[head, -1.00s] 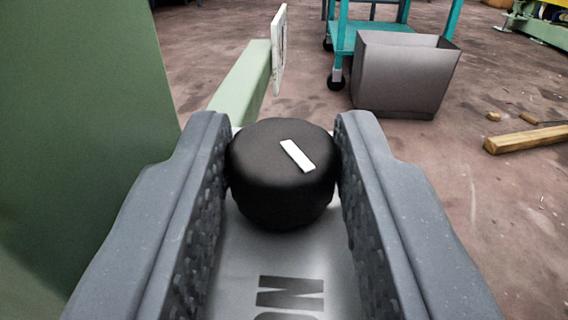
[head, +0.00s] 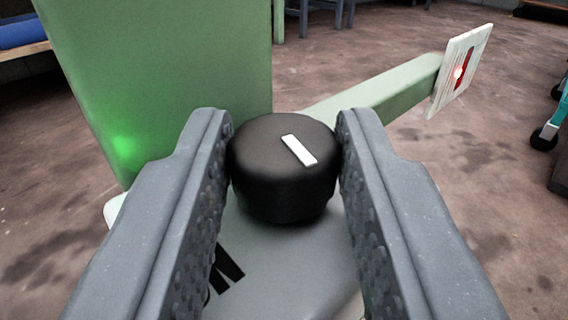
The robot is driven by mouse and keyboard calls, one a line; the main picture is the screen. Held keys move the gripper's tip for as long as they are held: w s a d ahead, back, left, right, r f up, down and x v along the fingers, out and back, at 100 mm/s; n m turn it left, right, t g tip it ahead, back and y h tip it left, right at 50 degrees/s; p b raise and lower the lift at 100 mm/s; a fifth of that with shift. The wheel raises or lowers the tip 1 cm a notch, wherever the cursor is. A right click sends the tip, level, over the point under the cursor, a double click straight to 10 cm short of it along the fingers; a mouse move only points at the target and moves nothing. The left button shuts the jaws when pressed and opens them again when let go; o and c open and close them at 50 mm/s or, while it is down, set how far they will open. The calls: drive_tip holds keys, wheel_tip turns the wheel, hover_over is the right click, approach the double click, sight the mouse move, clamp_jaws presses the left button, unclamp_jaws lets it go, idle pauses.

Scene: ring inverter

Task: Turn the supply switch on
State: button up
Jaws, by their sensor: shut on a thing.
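The supply switch is a round black knob (head: 282,195) with a white pointer bar (head: 299,150) on its top. It sits on a grey plate (head: 285,265) between my fingers in the middle of the head view. My gripper (head: 284,135) is shut on the knob, with one textured finger pad against each side. The pointer bar slants from upper left to lower right in the picture. Dark lettering (head: 225,268) on the plate is partly hidden by my left finger.
A green cabinet (head: 165,70) stands close behind at the left, with a green glow on its face. A pale green arm (head: 380,92) reaches right to a white panel (head: 462,68) with a red mark and a bright spot. Open floor lies at the right.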

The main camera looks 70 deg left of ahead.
drive_tip(key=shift+w+d+f+n+g+y+b, duration=0.2)
drive_tip(key=shift+n+g+b, duration=0.5)
drive_tip(key=shift+g+b, duration=0.5)
drive_tip(key=shift+w+a+r+n+g+y+b, duration=0.1)
drive_tip(key=shift+n+g+y+b, duration=0.2)
drive_tip(key=shift+n+g+b, duration=0.65)
drive_tip(key=shift+g+b, duration=0.35)
drive_tip(key=shift+b, duration=0.45)
drive_tip(key=o, duration=1)
drive_tip(key=d, duration=0.7)
drive_tip(key=shift+s+d, duration=0.2)
drive_tip(key=shift+s, duration=0.05)
